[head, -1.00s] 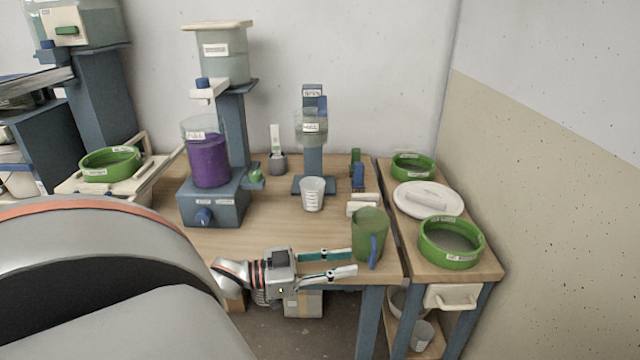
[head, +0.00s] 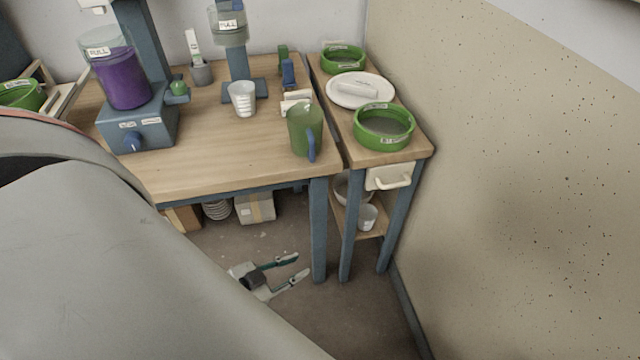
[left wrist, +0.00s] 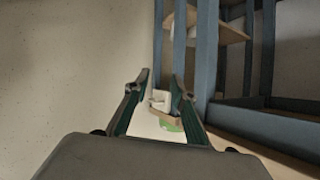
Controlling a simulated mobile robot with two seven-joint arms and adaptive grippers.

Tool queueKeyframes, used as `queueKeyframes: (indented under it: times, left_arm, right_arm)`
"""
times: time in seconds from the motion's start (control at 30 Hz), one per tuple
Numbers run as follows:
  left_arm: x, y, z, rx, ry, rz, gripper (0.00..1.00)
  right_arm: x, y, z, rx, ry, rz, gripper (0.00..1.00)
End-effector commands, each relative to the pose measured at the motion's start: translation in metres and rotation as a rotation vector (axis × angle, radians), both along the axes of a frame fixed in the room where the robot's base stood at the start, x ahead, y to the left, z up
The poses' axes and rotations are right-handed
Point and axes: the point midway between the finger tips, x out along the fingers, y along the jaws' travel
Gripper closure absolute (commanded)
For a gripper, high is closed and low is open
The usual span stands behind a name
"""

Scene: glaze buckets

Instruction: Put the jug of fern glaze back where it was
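The green jug (head: 303,130) with a blue handle stands upright on the wooden table (head: 215,165), near its right front corner. I take it to be the jug of fern glaze; no label on it is readable. My left gripper (head: 300,268) is open and empty, low in front of the table and apart from the jug. In the left wrist view its two fingers (left wrist: 160,85) are spread, with a green and pale object (left wrist: 168,122) seen between them in the distance. My right gripper is not in view.
A side stand at right holds a green sieve (head: 384,128), a white plate (head: 360,90) and another green sieve (head: 343,58). A white cup (head: 242,98) and a purple-filled container (head: 122,82) stand on the table. A speckled wall (head: 500,180) closes the right side.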

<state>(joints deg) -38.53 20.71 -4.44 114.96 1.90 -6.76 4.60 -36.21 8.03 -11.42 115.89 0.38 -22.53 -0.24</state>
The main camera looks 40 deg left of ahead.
Motion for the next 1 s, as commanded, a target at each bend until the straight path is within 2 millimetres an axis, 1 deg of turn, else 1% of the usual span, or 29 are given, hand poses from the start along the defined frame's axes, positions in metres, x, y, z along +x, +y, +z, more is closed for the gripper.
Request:
queueKeyframes:
  times: [0.03,0.1,0.2,0.3,0.4,0.67,0.77,0.9,0.97,1.0]
  left_arm:
    - [-0.003,-0.024,-0.008,-0.001,0.033,0.008,0.75]
    - [-0.006,-0.052,-0.018,0.014,0.077,0.003,0.75]
    - [-0.01,-0.08,-0.026,0.029,0.119,-0.009,0.75]
    - [-0.012,-0.093,-0.028,0.039,0.14,-0.016,0.75]
    - [-0.012,-0.096,-0.029,0.041,0.146,-0.02,0.75]
    - [-0.012,-0.096,-0.027,0.039,0.144,-0.018,0.75]
    - [-0.01,-0.097,-0.017,0.033,0.139,-0.018,0.75]
    - [-0.012,-0.101,0.001,0.014,0.14,-0.017,0.75]
    - [-0.014,-0.103,0.004,0.006,0.144,-0.017,0.75]
    - [-0.015,-0.104,0.005,0.001,0.148,-0.016,0.75]
  right_arm:
    - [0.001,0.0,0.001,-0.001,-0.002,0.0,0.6]
    - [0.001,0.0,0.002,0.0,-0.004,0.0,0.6]
    - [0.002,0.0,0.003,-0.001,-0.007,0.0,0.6]
    - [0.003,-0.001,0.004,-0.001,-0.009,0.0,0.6]
    - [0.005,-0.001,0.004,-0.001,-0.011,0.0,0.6]
    - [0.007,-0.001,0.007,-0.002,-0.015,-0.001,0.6]
    - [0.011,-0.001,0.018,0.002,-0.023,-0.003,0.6]
    - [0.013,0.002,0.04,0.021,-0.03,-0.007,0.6]
    - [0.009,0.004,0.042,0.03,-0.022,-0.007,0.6]
    - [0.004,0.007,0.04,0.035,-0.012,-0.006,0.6]
